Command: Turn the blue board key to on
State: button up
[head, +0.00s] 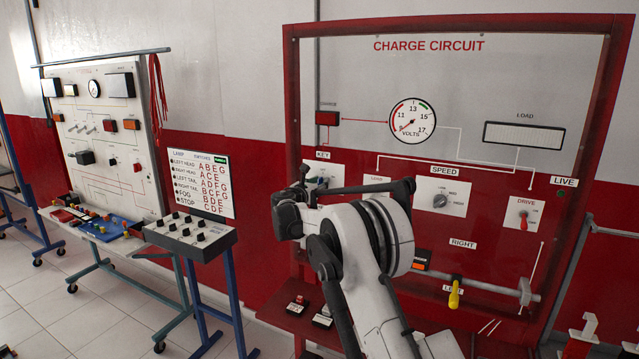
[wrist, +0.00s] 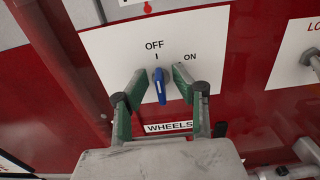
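The blue key (wrist: 159,86) sits on a white plate (wrist: 225,48) marked OFF and ON in the wrist view. Its handle is nearly upright in the picture, in line with the OFF tick above it; ON is to its upper right. My gripper (wrist: 158,82) is open, with one green-padded finger on each side of the key and a visible gap on both sides. In the head view, my gripper (head: 316,184) is at the plate under the KEY label (head: 323,155); my arm hides part of that area and the key is not clear there.
The red-framed charge circuit board (head: 585,110) carries a volt gauge (head: 412,120), a speed knob (head: 440,201), a red drive switch (head: 523,220) and a yellow lever (head: 454,296). A WHEELS label (wrist: 168,127) is below the key. A lamp switch box (head: 190,238) stands left.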

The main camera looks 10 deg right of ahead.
jog(key=shift+c, duration=0.5)
grip_shut()
jog(key=shift+m+b, duration=0.3)
jog(key=shift+b, duration=0.15)
jog(key=shift+s+f+m+b, duration=0.1)
jog(key=shift+m+b, duration=0.85)
jog(key=shift+m, duration=0.05)
jog(key=m+b, duration=0.2)
jog(key=shift+d+m, duration=0.1)
jog(key=shift+m, duration=0.3)
jog(key=m+b, duration=0.1)
jog(key=m, duration=0.2)
jog(key=shift+b, duration=0.35)
jog(key=shift+s+d+m+b, duration=0.1)
jog(key=shift+m+b, duration=0.5)
jog(key=shift+m, duration=1.1)
